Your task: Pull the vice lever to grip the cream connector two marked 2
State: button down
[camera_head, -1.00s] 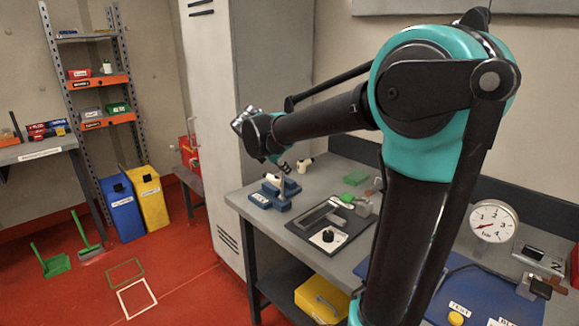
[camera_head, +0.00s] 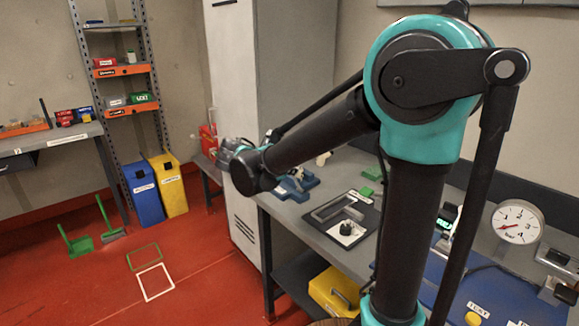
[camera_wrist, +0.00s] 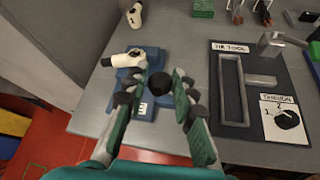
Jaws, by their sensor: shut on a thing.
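The blue vice (camera_wrist: 152,56) stands on the grey bench; it also shows in the head view (camera_head: 298,183), partly behind my arm. A cream connector (camera_wrist: 124,60) with a dark end lies at the vice's top left in the wrist view; I cannot read a number on it. The round black knob of the vice lever (camera_wrist: 155,80) is between my fingers. My gripper (camera_wrist: 155,88) is shut on this knob, at the near side of the vice. The lever's shaft is hidden. In the head view my wrist hides the fingers.
A second cream connector (camera_wrist: 135,15) stands behind the vice. Right of the vice lies a dark tool board (camera_wrist: 232,125) with a grey frame and a black dial (camera_wrist: 287,119). A green block (camera_wrist: 203,9) is at the back. The bench's left edge is close to the vice.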

jog(key=c, duration=1.3)
grip_release()
jog(key=shift+o, duration=0.2)
jog(key=v, duration=1.2)
